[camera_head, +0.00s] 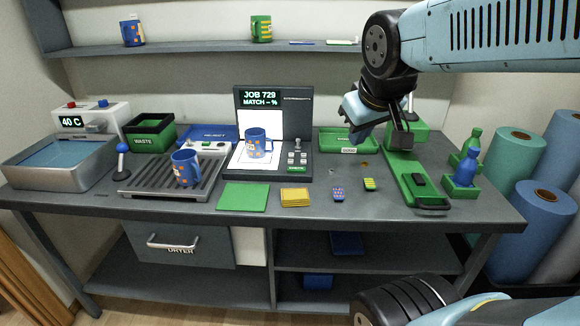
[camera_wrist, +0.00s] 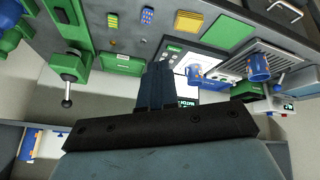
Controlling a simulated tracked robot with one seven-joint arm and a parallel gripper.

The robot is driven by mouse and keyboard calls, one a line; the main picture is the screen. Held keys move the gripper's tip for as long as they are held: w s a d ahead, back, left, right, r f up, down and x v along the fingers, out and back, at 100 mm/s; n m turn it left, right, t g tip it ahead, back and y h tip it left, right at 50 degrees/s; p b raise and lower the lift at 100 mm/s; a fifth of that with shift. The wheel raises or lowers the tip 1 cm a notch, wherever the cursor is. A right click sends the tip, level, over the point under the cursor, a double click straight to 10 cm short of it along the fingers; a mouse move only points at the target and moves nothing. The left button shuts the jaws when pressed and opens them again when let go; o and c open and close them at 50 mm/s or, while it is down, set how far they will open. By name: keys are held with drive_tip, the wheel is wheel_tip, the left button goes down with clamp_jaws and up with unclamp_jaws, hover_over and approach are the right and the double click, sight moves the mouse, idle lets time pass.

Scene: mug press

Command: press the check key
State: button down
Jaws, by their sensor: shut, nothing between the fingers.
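The checking station's dark control panel (camera_head: 298,160) lies right of a mug on a white pad. It bears several small grey knobs or keys (camera_head: 297,154) and a green labelled key (camera_head: 298,168), whose lettering is too small to read surely. The screen (camera_head: 262,98) reads JOB 729, MATCH – %. The blue mug (camera_head: 257,143) with orange marks stands upright on the white pad; it also shows in the wrist view (camera_wrist: 194,73). My gripper (camera_head: 352,110) is shut and empty, above and right of the panel, apart from it. Its fingers (camera_wrist: 158,70) point toward the panel in the wrist view.
A second blue mug (camera_head: 185,167) stands on the grey slatted tray (camera_head: 150,180). A green press (camera_head: 415,180) stands right, near my gripper. A green bin (camera_head: 348,139) lies behind.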

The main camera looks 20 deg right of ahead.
drive_tip(key=w+d+n+t+h, duration=0.1)
drive_tip(key=w+d+n, duration=0.1)
drive_tip(key=w+n, duration=0.35)
drive_tip(key=w+d+n+t+h, duration=0.1)
drive_tip(key=w+d+n, duration=0.1)
drive_tip(key=w, duration=0.6)
drive_tip(key=n+y, duration=0.6)
drive_tip(key=n, duration=1.5)
hover_over(298, 169)
wheel_tip(298, 169, down, 15)
drive_tip(key=shift+s+r, duration=0.1)
drive_tip(key=shift+s, duration=0.05)
drive_tip(key=shift+f, duration=4.4)
